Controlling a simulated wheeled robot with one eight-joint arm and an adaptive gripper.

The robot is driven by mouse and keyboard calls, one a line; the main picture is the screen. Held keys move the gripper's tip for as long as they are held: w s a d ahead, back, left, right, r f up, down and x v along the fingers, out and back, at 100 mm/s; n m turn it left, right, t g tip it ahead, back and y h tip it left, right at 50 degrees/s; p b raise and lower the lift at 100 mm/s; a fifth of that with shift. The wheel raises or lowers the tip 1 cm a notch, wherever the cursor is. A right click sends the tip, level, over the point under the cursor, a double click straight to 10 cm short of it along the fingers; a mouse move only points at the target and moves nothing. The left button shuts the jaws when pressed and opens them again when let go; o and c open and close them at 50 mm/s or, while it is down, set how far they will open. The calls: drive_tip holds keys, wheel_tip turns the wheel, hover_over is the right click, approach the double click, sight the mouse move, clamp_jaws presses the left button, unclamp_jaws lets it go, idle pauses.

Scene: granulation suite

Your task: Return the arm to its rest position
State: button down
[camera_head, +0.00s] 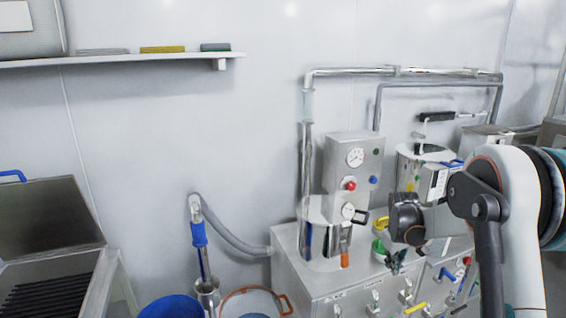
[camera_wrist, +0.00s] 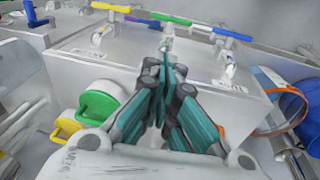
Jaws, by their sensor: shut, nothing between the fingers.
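My arm (camera_head: 520,220) reaches in from the right edge of the head view, bent over the steel cabinet. My gripper (camera_head: 397,262) points down in front of the cabinet's equipment, partly hidden and small there. In the wrist view my gripper (camera_wrist: 170,75) has its teal-padded fingers together, with nothing between them.
The steel cabinet (camera_head: 300,275) carries a gauge panel (camera_head: 340,165), pipes and valves close to my gripper. Blue bucket (camera_head: 170,307) and an orange-rimmed bucket (camera_head: 235,296) stand left. The wall above is clear below a shelf (camera_head: 120,58).

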drive_tip(key=s+a+r+m+t, duration=0.1)
drive_tip(key=s+a+r, duration=0.4)
drive_tip(key=s+r, duration=0.35)
drive_tip(key=s+a+r+m+t, duration=0.1)
drive_tip(key=s+a+r+t, duration=0.1)
drive_tip(key=s+a+r, duration=0.5)
drive_tip(key=s+a+r+t, duration=0.1)
drive_tip(key=s+a, duration=0.1)
drive_tip(key=s, duration=0.8)
drive_tip(key=s+a+r+m+t+y, duration=0.1)
drive_tip(key=s+a, duration=0.1)
drive_tip(key=s, duration=0.8)
drive_tip(key=shift+s+t, duration=0.2)
drive_tip(key=shift+t, duration=0.1)
